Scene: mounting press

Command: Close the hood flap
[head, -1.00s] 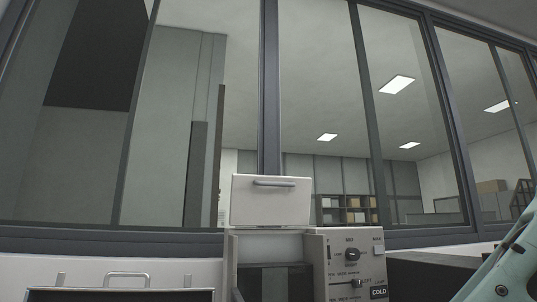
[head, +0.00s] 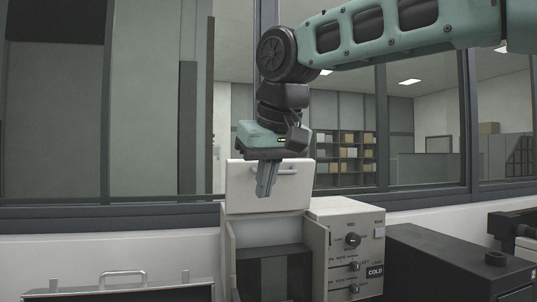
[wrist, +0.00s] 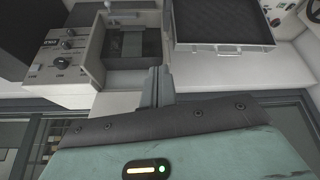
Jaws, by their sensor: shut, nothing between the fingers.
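The hood flap (head: 292,198) is a white panel with a grey bar handle (head: 289,171). It stands raised and upright above the open front of the press (head: 228,262) in the head view. My gripper (head: 264,190) points down with its fingers shut and empty. In the head view the fingers overlap the flap's left half and cover the left end of the handle. I cannot tell whether they touch the flap. In the wrist view the closed fingers (wrist: 153,86) point toward the press (wrist: 93,65); the flap is hard to make out there.
The control box (head: 343,250) with knobs and a COLD label adjoins the press on the right. A dark unit (head: 455,265) stands farther right. An open case (head: 125,292) lies at the lower left, also in the wrist view (wrist: 222,50). Framed windows rise behind.

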